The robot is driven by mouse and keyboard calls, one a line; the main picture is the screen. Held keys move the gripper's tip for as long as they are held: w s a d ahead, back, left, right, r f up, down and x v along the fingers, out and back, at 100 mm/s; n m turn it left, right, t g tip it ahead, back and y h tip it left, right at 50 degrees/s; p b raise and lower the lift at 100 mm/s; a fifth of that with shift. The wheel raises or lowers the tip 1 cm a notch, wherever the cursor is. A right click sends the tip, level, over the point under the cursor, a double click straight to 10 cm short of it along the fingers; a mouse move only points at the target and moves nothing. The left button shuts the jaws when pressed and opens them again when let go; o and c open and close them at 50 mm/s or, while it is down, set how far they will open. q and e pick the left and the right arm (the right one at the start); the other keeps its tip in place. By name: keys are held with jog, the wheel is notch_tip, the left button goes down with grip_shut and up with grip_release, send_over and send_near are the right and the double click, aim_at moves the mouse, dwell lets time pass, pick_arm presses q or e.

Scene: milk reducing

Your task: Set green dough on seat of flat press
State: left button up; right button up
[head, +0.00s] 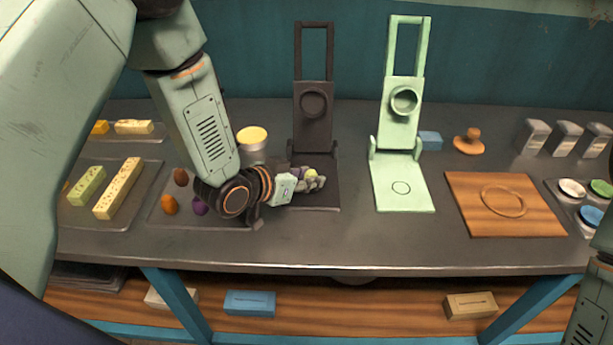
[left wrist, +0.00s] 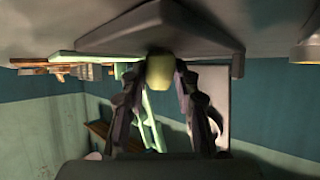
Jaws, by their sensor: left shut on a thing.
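The green dough (head: 311,174) is a small yellow-green lump in my left gripper (head: 316,182). The gripper is shut on it, over the base plate of the dark press. In the left wrist view the dough (left wrist: 159,70) sits between the two fingers, close to a dark plate (left wrist: 150,40); I cannot tell whether it touches. The dark press (head: 314,130) stands upright and open, with a flat base (head: 322,200). A light green press (head: 402,190) with a ring mark on its base stands to its right. My right gripper is out of view.
A tray (head: 160,215) with orange, brown and purple lumps lies left, partly behind my left arm. A can with a yellow top (head: 252,136) stands behind the gripper. A wooden board (head: 540,215) lies right of the green press. The table's front strip is clear.

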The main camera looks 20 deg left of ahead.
pick_arm(q)
jog(key=shift+s+f, duration=0.15)
jog(key=shift+f, duration=0.15)
dwell(0.6)
jog(key=o, duration=1)
jog(key=shift+s+f, duration=0.1)
jog(key=shift+s, duration=0.1)
